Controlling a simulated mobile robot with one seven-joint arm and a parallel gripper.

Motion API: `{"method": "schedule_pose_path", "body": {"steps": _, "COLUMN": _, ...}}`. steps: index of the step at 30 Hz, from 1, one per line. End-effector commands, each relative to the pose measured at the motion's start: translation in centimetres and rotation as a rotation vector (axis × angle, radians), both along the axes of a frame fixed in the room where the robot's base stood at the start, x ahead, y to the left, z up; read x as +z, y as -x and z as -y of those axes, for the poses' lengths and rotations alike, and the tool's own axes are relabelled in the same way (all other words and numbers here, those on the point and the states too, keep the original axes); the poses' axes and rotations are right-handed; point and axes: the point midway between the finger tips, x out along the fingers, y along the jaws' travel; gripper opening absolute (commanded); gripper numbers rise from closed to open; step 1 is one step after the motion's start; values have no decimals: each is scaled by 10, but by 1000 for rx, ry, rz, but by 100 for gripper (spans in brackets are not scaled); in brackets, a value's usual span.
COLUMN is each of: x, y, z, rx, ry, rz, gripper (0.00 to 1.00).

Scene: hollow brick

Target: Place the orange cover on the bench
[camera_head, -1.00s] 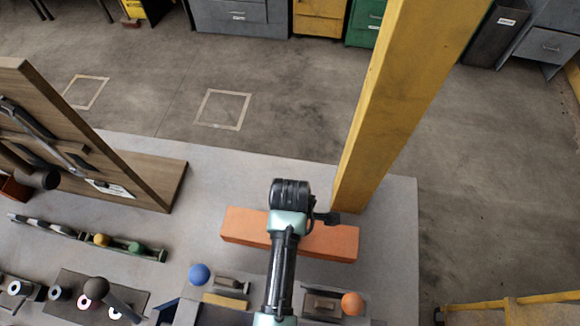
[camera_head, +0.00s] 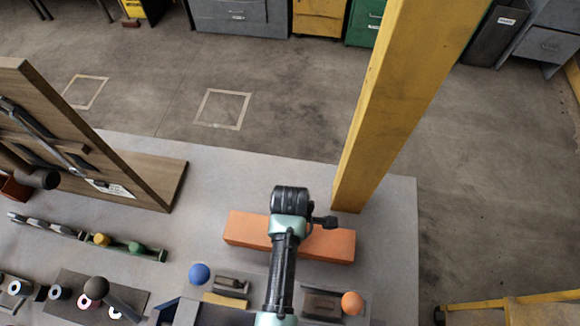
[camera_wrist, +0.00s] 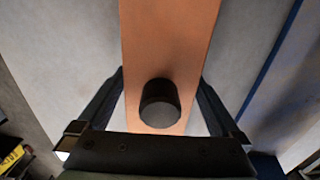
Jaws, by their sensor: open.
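The orange cover (camera_head: 335,245) is a long flat-sided block lying crosswise on the grey bench (camera_head: 393,225), near the foot of the yellow post. In the head view my wrist hides its middle and my fingers. In the wrist view the orange cover (camera_wrist: 170,35) runs lengthwise between my fingers, with a dark round knob (camera_wrist: 160,103) over it. My gripper (camera_wrist: 161,76) is open, one finger on each side of the cover. I cannot tell whether either finger touches it. The cover appears to lie flat on the bench; its underside is hidden.
The yellow post (camera_head: 385,105) rises close behind the cover's right half. A wooden tool board (camera_head: 80,150) stands at left. A blue ball (camera_head: 199,274) and an orange ball (camera_head: 351,303) sit at the front. Bare bench lies left of the cover.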

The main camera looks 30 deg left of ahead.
Motion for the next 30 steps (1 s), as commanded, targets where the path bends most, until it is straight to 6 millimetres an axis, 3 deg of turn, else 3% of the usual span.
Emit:
{"method": "schedule_pose_path", "body": {"steps": 18, "x": 108, "y": -1, "z": 0, "rx": 2, "ry": 0, "rz": 4, "gripper": 100}}
{"method": "schedule_pose_path", "body": {"steps": 30, "x": 120, "y": 0, "z": 0, "rx": 1, "ry": 0, "rz": 0, "gripper": 100}}
